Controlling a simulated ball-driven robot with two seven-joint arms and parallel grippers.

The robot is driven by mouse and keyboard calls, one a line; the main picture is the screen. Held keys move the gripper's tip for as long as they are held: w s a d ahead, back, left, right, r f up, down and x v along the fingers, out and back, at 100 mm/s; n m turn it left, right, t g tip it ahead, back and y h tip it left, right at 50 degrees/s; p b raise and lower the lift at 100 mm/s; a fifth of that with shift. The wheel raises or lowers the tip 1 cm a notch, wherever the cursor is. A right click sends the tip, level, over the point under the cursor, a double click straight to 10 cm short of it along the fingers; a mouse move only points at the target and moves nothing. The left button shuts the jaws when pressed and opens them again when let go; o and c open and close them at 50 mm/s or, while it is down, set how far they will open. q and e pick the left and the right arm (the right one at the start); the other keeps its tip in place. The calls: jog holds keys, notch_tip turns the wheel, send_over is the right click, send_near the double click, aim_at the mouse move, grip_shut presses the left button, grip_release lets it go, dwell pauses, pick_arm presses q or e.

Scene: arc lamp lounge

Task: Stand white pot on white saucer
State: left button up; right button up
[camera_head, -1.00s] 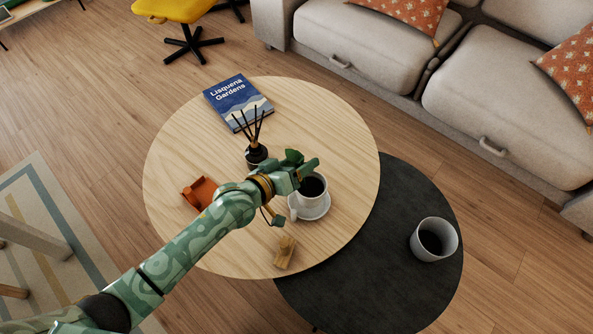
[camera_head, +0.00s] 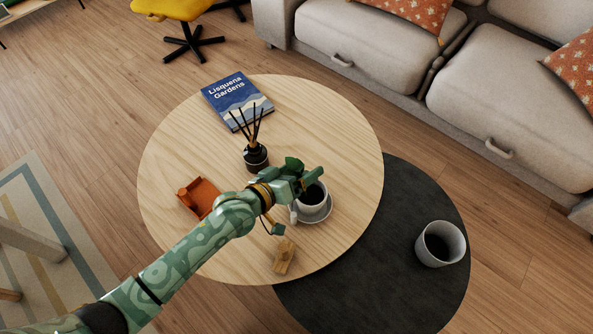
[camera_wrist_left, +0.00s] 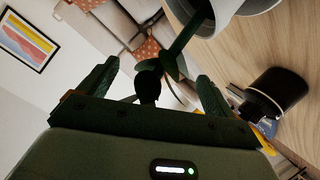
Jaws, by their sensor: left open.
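A white pot (camera_head: 298,202) with dark contents stands upright on a white saucer (camera_head: 323,216) on the wooden table. Both show partly in the left wrist view, the pot (camera_wrist_left: 228,12) at the top edge. A larger white vessel (camera_head: 453,246) with a dark inside stands apart on the black table. My left gripper (camera_head: 306,173) is open over the pot's far left side and hides part of its rim. In the wrist view, a dark green stem-like shape (camera_wrist_left: 186,40) lies between its fingers; I cannot tell whether they touch it. My right gripper is out of view.
A black reed diffuser (camera_head: 256,157) stands close behind the left gripper. An orange tray (camera_head: 199,197), a small wooden piece (camera_head: 284,256) and a blue book (camera_head: 236,100) lie on the wooden table (camera_head: 345,130). The lower black table (camera_head: 375,285) is mostly bare.

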pick_arm(q)
jog(key=shift+s+a+r, duration=0.15)
jog(key=shift+s+r, duration=0.05)
jog(key=shift+r, duration=0.1)
jog(key=p+v, duration=0.5)
jog(key=v, duration=0.6)
jog(key=shift+s, duration=0.15)
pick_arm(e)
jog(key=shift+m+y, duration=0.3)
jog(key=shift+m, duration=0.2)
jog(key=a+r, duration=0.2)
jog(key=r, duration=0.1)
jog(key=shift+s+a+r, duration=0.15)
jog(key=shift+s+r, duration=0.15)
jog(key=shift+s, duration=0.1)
pick_arm(q)
jog(key=shift+a, duration=0.1)
